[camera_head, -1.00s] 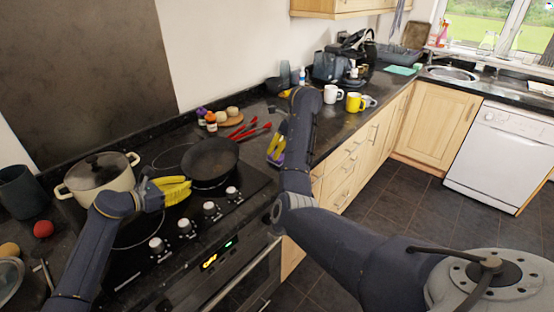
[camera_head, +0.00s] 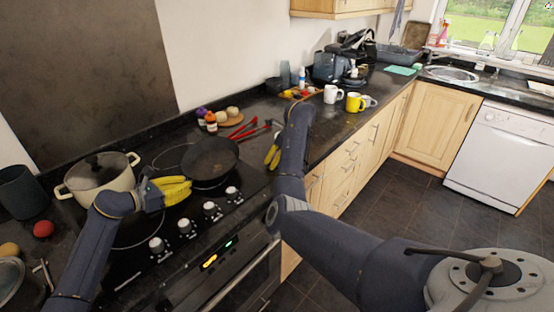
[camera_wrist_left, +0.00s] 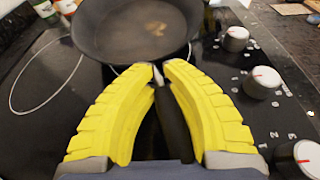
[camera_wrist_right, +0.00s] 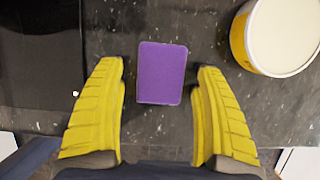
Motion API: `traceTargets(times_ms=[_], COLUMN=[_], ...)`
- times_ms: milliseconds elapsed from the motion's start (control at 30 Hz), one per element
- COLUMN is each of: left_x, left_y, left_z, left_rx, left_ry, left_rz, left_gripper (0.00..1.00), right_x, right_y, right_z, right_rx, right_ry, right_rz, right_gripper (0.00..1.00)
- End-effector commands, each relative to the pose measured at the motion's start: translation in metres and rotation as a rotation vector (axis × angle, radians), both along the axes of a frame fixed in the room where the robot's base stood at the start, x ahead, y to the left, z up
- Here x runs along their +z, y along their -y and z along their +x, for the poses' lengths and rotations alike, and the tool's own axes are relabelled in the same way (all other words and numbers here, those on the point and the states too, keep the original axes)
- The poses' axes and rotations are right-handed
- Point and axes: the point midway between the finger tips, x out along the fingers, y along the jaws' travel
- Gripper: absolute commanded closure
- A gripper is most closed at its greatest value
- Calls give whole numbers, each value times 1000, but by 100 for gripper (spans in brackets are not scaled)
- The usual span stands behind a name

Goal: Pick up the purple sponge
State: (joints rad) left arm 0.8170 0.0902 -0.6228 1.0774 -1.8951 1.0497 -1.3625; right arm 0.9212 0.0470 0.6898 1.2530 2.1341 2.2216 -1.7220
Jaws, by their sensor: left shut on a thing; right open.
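The purple sponge (camera_wrist_right: 162,73) lies flat on the dark worktop in the right wrist view. My right gripper (camera_wrist_right: 162,72) is open, its yellow fingers on either side of the sponge with a gap at each side. In the head view my right gripper (camera_head: 273,155) is over the counter right of the hob, and the sponge is hidden there. My left gripper (camera_head: 177,190) is shut on the dark handle (camera_wrist_left: 172,118) of the frying pan (camera_wrist_left: 138,28); the pan (camera_head: 209,162) also shows on the hob.
A round yellow-sided vessel with a pale inside (camera_wrist_right: 280,38) stands close right of the sponge. The hob edge (camera_wrist_right: 40,60) is at the left.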

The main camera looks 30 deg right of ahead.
Motion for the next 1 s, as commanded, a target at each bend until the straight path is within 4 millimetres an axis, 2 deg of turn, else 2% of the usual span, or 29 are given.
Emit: traceTargets(times_ms=[133,500,867,1000], left_x=[2,2,2,2], left_y=[0,0,0,0], left_z=[0,0,0,0], left_rx=[-1,-1,-1,-1], left_ry=[3,3,3,3], left_rz=[-2,-2,-2,-2], left_gripper=[100,100,100,100], right_x=[0,0,1,12], right_y=[0,0,0,1], right_z=[0,0,0,0], right_rx=[0,0,0,1], right_ry=[0,0,0,1], right_rz=[0,0,0,-1], right_gripper=[29,72,75,75])
